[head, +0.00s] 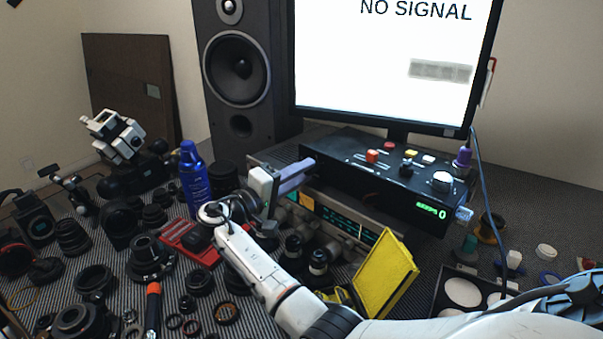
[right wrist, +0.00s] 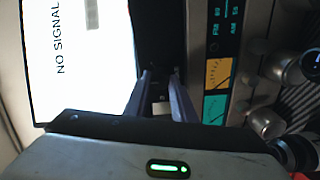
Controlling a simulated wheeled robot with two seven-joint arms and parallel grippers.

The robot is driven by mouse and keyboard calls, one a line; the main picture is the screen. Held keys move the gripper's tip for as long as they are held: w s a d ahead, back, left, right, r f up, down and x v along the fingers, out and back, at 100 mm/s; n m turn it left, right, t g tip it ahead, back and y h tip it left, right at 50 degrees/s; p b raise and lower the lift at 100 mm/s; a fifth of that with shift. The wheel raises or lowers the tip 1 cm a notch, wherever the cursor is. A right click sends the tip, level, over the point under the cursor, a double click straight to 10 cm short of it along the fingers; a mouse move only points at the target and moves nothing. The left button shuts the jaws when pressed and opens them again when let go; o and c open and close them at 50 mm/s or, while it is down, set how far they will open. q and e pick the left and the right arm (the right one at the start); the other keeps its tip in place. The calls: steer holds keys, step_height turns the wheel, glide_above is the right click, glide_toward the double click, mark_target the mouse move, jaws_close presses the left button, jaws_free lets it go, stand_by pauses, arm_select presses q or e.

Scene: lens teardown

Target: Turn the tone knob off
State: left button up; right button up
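No readable tone label shows, so I cannot tell which knob is the tone knob. A radio receiver (head: 362,238) with a lit teal and yellow dial and silver knobs stands below a black control box (head: 335,172). The receiver's silver knobs (right wrist: 265,124) also show at the right in the right wrist view. My right gripper (head: 306,172) is at the left end of the black box, above the receiver. In the right wrist view its two fingers (right wrist: 161,73) are apart, with no object clearly held between them. My left gripper is not in view.
A monitor (head: 390,60) reading NO SIGNAL stands behind the box, and a speaker (head: 237,75) to its left. A blue can (head: 193,178) and many lenses crowd the left of the table. A yellow panel (head: 385,273) stands tilted before the receiver.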

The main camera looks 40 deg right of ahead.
steer(key=o, duration=0.4)
steer(key=shift+a, duration=0.15)
steer(key=a, duration=0.3)
steer(key=a+b, duration=0.1)
steer(key=a, duration=0.6)
steer(key=shift+s+b, duration=0.3)
steer(key=shift+s, duration=0.05)
